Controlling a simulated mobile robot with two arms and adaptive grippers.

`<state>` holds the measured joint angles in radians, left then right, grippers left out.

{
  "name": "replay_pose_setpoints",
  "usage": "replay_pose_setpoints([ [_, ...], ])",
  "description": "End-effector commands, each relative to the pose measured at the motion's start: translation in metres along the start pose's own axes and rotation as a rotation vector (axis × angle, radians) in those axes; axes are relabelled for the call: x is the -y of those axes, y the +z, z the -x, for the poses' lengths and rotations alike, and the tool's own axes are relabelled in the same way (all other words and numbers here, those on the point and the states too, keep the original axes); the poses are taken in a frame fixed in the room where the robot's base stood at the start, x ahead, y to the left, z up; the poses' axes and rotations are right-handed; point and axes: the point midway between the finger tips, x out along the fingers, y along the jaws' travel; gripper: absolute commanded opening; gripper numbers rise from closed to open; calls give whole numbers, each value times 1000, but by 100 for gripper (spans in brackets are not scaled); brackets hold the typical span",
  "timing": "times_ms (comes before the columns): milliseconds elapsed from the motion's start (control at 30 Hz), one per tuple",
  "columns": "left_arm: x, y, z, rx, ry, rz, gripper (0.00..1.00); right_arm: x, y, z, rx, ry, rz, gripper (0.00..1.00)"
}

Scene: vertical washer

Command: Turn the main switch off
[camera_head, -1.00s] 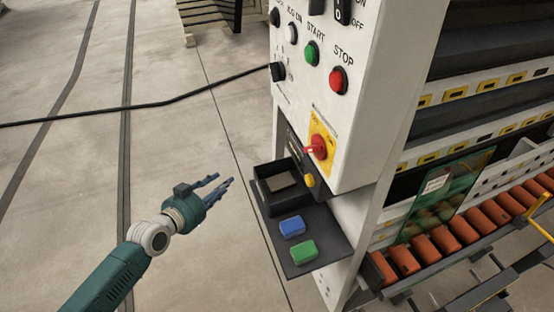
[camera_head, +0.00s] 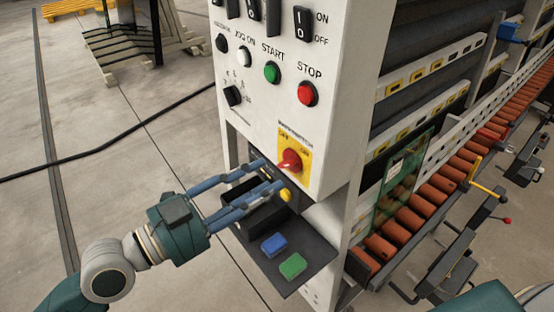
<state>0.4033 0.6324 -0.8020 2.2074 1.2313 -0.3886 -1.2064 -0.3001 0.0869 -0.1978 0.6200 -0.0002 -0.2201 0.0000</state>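The main switch is a red rotary knob (camera_head: 290,161) on a yellow plate (camera_head: 304,143), low on the front of the white control panel (camera_head: 258,116). The plate has OFF and ON lettering at its top and right. My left gripper (camera_head: 268,176) reaches in from the left with its blue-grey fingers extended and spread apart. Its fingertips are just left of and below the knob in the picture; I cannot tell whether they touch it. The gripper looks empty. Part of my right arm (camera_head: 492,299) shows at the lower right edge; its gripper is out of view.
Above the switch are a green START button (camera_head: 272,73), a red STOP button (camera_head: 307,94) and black switches. Below it, a dark shelf (camera_head: 312,266) holds a blue block (camera_head: 274,245) and a green block (camera_head: 292,266). A roller conveyor (camera_head: 436,196) runs along the right.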

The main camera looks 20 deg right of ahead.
Motion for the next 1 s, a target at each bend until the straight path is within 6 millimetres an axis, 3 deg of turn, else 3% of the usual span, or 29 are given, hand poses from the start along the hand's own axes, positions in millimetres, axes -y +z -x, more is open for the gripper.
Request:
replay_pose_setpoints([
  [100, 3, -4, -21, -2, -1, 3, 35, 0, -1, 15, 0, -1, 0, 0],
  [300, 1, -1, -41, 0, 0, 1, 35, 3, -3, 22, -1, -4, -1, 0],
  [633, 0, 1, -45, 2, 0, -1, 35, 12, -4, 22, -3, -14, -3, 0],
  [667, 0, 1, -45, 2, 0, -1, 33, 12, -4, 22, -3, -14, -2, 0],
  [833, 0, 1, -45, 2, 0, -1, 0, 12, -4, 22, -3, -14, -2, 0],
  [1000, 0, 1, -45, 2, 0, 1, 0, 9, -4, 22, -2, -11, -1, 0],
])
